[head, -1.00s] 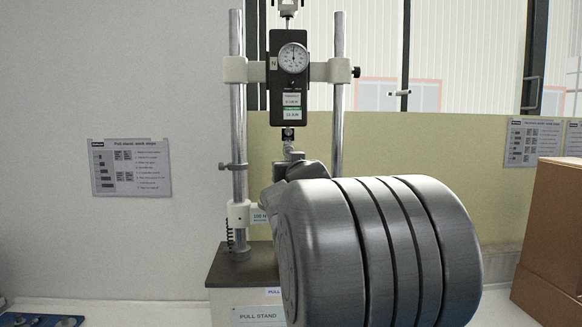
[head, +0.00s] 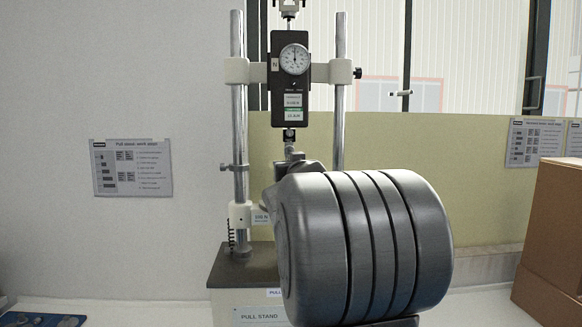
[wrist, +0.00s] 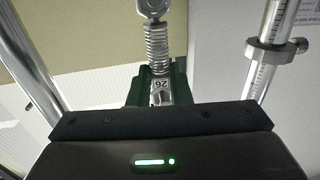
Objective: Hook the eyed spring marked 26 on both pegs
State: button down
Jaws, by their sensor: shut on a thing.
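In the wrist view the eyed spring (wrist: 157,45) has a silver coil, a round eye (wrist: 152,7) at the picture's top edge and a tag marked 26 (wrist: 161,86). My gripper (wrist: 160,92) is shut on the tag end, with dark green fingers on both sides. The spring's other end is hidden by my gripper. In the head view the pull stand (head: 240,265) carries a dial gauge (head: 294,60) with a black block and a silver fitting (head: 290,148) below it. My arm hides my gripper and most of the space below. I cannot tell whether either eye is on a peg.
Two steel columns (head: 238,120) flank the gauge; the left one bears a clamp (head: 234,168), which also shows in the wrist view (wrist: 272,52). A small dark coil (head: 231,237) hangs by the left column. Brown boxes (head: 552,235) stand at right.

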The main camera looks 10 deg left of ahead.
jog(key=c, duration=1.3)
grip_release()
jog(key=shift+o, duration=0.2)
jog(key=shift+s, duration=0.1)
jog(key=p+v, duration=0.1)
jog(key=v, duration=1.2)
jog(key=shift+s, duration=0.35)
jog(key=shift+w+d, duration=0.1)
jog(key=b+x, duration=0.1)
jog(key=x, duration=1.2)
